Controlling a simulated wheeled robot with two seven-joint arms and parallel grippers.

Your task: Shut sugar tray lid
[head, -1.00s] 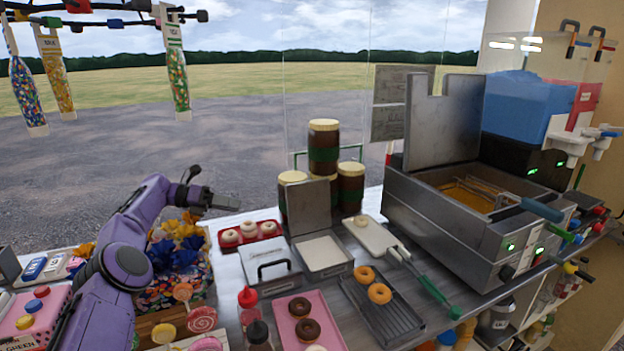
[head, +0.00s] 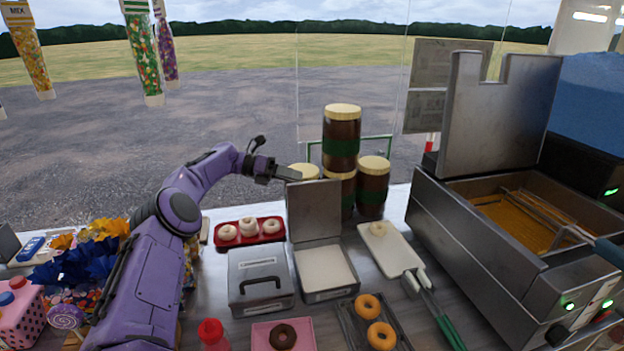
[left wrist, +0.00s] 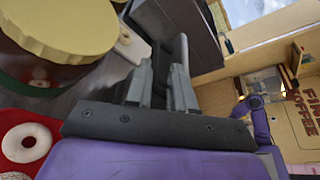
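The sugar tray (head: 330,292) is a metal box with a white surface inside, on the counter in the head view. Its lid (head: 314,212) is open and stands upright at the tray's back edge. My left gripper (head: 287,173) is just above and behind the lid's top left corner, its fingers pointing right. In the left wrist view the two fingers (left wrist: 163,85) stand apart with a gap and nothing clearly between them. I cannot tell whether a finger touches the lid. My right gripper does not show.
A closed metal box (head: 261,290) with a black handle stands left of the tray. Brown jars (head: 341,140) are stacked close behind the lid. A red doughnut tray (head: 270,238) is at left. A white board (head: 388,250) and the fryer (head: 470,270) are at right.

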